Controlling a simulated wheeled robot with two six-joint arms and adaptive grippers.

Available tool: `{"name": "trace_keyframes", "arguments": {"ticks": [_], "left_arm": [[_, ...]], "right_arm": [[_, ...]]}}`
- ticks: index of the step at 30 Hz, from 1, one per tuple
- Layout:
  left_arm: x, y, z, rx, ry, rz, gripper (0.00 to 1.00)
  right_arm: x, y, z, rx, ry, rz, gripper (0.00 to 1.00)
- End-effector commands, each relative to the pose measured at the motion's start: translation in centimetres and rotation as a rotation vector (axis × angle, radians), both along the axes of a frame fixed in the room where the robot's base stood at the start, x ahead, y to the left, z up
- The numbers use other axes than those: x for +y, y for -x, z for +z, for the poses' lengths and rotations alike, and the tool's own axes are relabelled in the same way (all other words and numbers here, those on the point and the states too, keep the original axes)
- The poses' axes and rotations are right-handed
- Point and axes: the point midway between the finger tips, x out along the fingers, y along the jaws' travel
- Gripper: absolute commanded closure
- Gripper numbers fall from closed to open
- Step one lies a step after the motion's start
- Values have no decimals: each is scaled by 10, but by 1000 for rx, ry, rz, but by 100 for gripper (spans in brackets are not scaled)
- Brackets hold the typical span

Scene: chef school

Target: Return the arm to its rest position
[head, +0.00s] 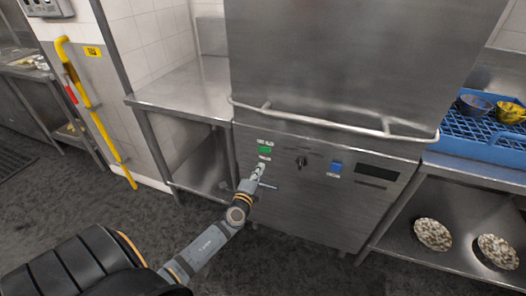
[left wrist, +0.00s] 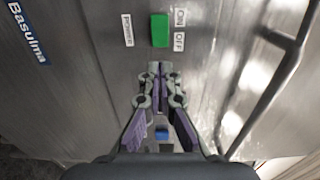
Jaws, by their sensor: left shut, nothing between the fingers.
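My left arm reaches forward from the bottom left in the head view. My left gripper (head: 260,170) is in front of the control panel of a steel dishwasher (head: 330,215), just below its green power switch (head: 265,150). In the left wrist view the fingers (left wrist: 158,72) are shut with nothing between them. The green switch (left wrist: 160,30) with its ON/OFF label shows just beyond the fingertips. I cannot tell whether the tips touch the panel. My right gripper is in neither view.
The dishwasher's long handle bar (head: 310,118) sticks out above the panel. A steel table (head: 185,90) stands left of it. At the right, a blue rack (head: 480,140) with bowls sits on a counter, with patterned bowls (head: 432,234) on the shelf below. Dark floor lies in front.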

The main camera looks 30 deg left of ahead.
Motion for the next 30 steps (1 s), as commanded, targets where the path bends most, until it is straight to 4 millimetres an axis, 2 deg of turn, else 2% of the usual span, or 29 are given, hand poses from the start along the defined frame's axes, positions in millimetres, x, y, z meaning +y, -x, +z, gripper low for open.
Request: {"name": "trace_keyframes", "arguments": {"ticks": [14, 17, 20, 23, 24, 26, 27, 29, 30], "left_arm": [[0, 1, 0, 0, -1, 0, 100], [2, 3, -9, 19, 18, 8, 100], [10, 15, -50, 104, 111, 46, 100], [20, 47, -122, 250, 276, 122, 100], [21, 65, -154, 313, 352, 161, 100], [21, 96, -198, 401, 462, 221, 100], [18, 119, -226, 458, 535, 265, 100], [13, 157, -264, 540, 641, 337, 100], [7, 184, -288, 593, 711, 388, 100]], "right_arm": [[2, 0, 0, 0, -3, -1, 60], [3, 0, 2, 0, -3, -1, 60], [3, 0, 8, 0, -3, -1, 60], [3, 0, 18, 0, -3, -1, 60], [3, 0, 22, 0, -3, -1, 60], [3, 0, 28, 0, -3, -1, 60], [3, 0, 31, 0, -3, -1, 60], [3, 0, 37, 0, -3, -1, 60], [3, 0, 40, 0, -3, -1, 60]]}}
